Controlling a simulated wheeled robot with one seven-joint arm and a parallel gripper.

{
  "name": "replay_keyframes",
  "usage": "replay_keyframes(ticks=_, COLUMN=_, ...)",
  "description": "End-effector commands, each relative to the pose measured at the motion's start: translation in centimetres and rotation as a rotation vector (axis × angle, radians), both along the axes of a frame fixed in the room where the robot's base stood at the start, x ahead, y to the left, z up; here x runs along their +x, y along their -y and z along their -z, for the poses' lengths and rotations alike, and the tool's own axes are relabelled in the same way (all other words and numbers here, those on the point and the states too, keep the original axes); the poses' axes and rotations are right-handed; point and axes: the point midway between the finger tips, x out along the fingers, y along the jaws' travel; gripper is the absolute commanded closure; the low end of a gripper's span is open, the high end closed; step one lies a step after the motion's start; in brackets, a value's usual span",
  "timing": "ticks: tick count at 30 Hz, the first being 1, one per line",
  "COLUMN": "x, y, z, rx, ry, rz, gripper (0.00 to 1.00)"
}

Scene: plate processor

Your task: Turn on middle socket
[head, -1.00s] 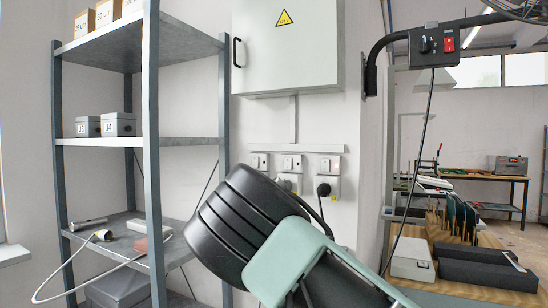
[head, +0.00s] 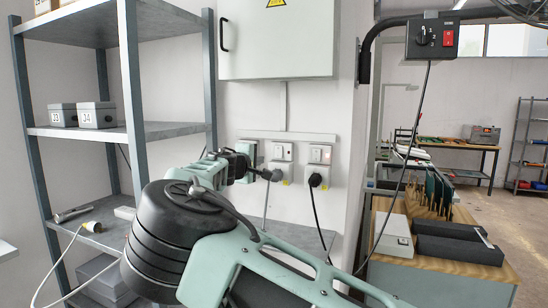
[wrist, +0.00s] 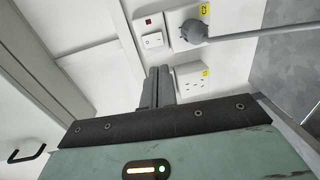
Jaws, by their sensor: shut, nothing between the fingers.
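Three sockets with switches sit in a row on the wall. The middle socket (head: 284,173) holds a grey plug (head: 271,175); its white switch (head: 283,152) is above it. In the wrist view the middle socket carries a C2 label; its grey plug (wrist: 194,30) and white rocker switch (wrist: 152,40) are visible. My gripper (head: 249,170) is shut and empty, in front of the left socket (head: 248,150), which it partly hides. In the wrist view the shut fingers (wrist: 159,76) lie beside the empty C1 socket (wrist: 190,75), apart from the C2 switch in the picture. Contact with the wall is unclear.
The right socket (head: 316,172) holds a black plug with a hanging cable. A grey cabinet (head: 277,40) hangs above the sockets. A metal shelf (head: 170,130) stands close on the left. A control box (head: 432,38) on a bracket is at upper right.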

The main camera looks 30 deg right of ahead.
Motion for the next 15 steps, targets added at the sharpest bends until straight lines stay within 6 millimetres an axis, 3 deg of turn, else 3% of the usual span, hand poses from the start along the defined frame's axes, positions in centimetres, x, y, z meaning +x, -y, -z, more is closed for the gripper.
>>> replay_keyframes(ticks=5, x=0.5, y=0.8, z=-0.1, rx=0.0, ry=0.0, rz=0.002, gripper=1.0)
replay_keyframes(ticks=15, x=4.4, y=5.9, z=0.4, rx=-0.001, ry=-0.003, rz=0.004, gripper=1.0)
